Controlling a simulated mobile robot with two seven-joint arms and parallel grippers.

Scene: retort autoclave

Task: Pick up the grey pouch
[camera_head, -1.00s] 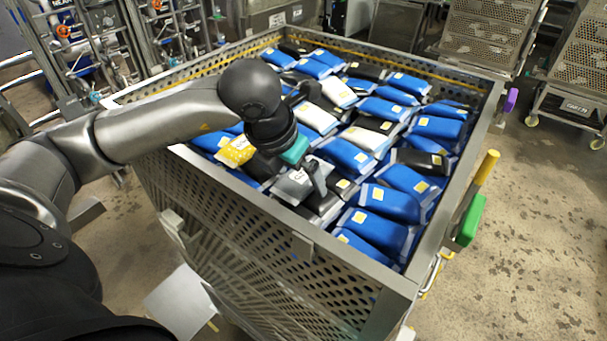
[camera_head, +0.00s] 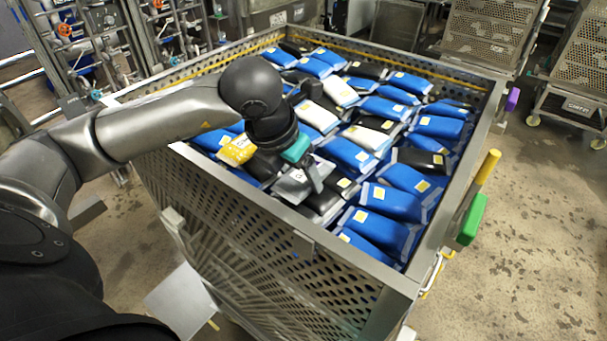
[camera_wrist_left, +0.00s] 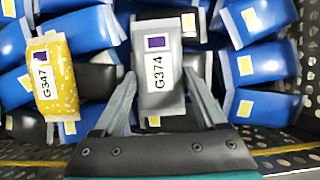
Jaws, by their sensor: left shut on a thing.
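The grey pouch (camera_wrist_left: 158,75) has a white label reading G374 and a purple square. In the left wrist view it lies between the two fingers of my left gripper (camera_wrist_left: 160,100). In the head view the grey pouch (camera_head: 293,187) shows under my left gripper (camera_head: 308,178), near the front left wall inside the crate. The gripper is shut on the pouch, with a finger along each side. Part of the pouch is hidden by the gripper in the head view. I cannot tell whether it is clear of the pouches below. My right gripper is not in view.
The perforated metal crate (camera_head: 262,222) is filled with blue, black and white pouches. A yellow pouch (camera_head: 237,150) marked G347 lies just left of the gripper. The crate's walls rise around the pouches. Perforated carts (camera_head: 485,38) stand at the back right; floor is free at the right.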

